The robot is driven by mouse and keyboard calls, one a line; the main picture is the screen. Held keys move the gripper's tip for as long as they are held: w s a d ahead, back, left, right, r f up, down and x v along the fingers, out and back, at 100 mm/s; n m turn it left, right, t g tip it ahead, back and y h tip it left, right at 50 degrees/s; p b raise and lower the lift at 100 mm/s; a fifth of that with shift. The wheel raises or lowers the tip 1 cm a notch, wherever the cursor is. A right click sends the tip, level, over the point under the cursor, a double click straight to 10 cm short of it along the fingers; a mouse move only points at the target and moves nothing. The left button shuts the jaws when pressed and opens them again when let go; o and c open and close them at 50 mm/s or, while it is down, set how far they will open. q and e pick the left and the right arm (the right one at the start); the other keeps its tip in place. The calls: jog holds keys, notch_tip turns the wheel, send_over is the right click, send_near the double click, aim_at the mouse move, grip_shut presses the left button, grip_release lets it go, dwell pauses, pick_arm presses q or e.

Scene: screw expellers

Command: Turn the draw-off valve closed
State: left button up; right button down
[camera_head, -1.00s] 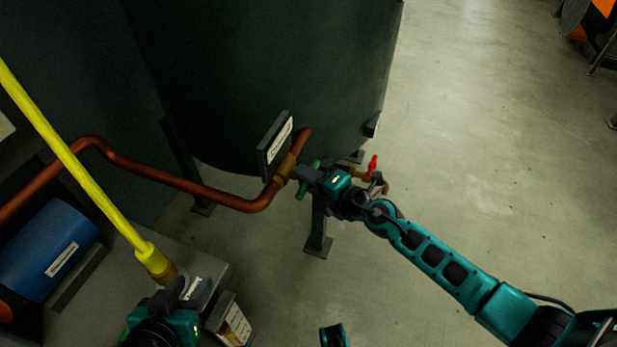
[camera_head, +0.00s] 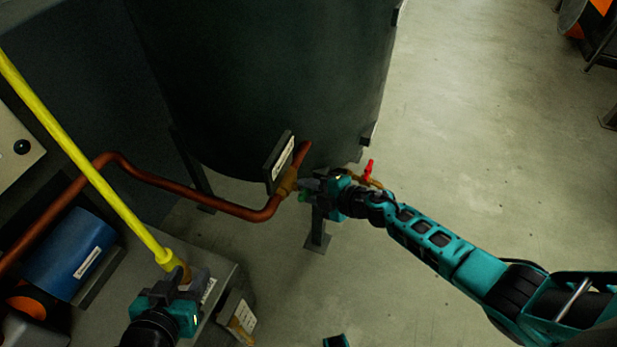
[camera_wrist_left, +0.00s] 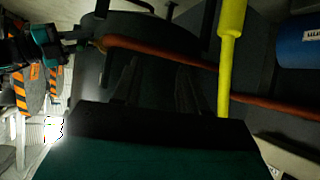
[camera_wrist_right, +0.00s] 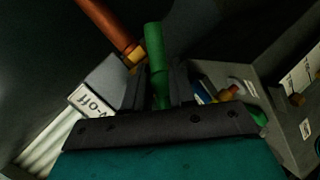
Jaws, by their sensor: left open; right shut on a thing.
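The draw-off valve's green handle (camera_head: 303,196) sits on the copper pipe's fitting below the dark tank. In the right wrist view the green handle (camera_wrist_right: 155,55) stands between the fingers, one end sticking out beyond them. My right gripper (camera_head: 312,184) is shut on this handle and hides much of it in the head view.
The dark tank (camera_head: 250,80) stands behind the valve. A second valve with a red handle (camera_head: 368,170) is just right of my right gripper. A copper pipe (camera_head: 190,190) runs left past a blue cylinder (camera_head: 70,248).

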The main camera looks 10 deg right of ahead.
jog(key=shift+d+r+m+g+p, duration=0.1)
jog(key=shift+r+m+g+p, duration=0.1)
jog(key=shift+m+g+p, duration=0.15)
jog(key=shift+m+p, duration=0.25)
jog(key=shift+p, duration=0.1)
jog(key=shift+f+m+g+y+p, duration=0.15)
jog(key=shift+m+g+y+p, duration=0.3)
jog(key=shift+g, duration=0.2)
jog(key=shift+f+m+g, duration=0.1)
jog(key=shift+m+g, duration=0.3)
jog(key=shift+m, duration=0.25)
jog(key=shift+f+m+g+y+b, duration=0.2)
jog(key=shift+m+g+y+b, duration=0.3)
jog(key=shift+m+g+y, duration=0.25)
jog(key=shift+m+b, duration=0.45)
jog(key=shift+m, duration=0.1)
jog(key=shift+m+g+y+b, duration=0.45)
jog(key=shift+m+y+b, duration=0.05)
jog(key=shift+b, duration=0.05)
pick_arm(q)
jog(key=shift+w, duration=0.1)
pick_arm(e)
jog(key=shift+r, duration=0.1)
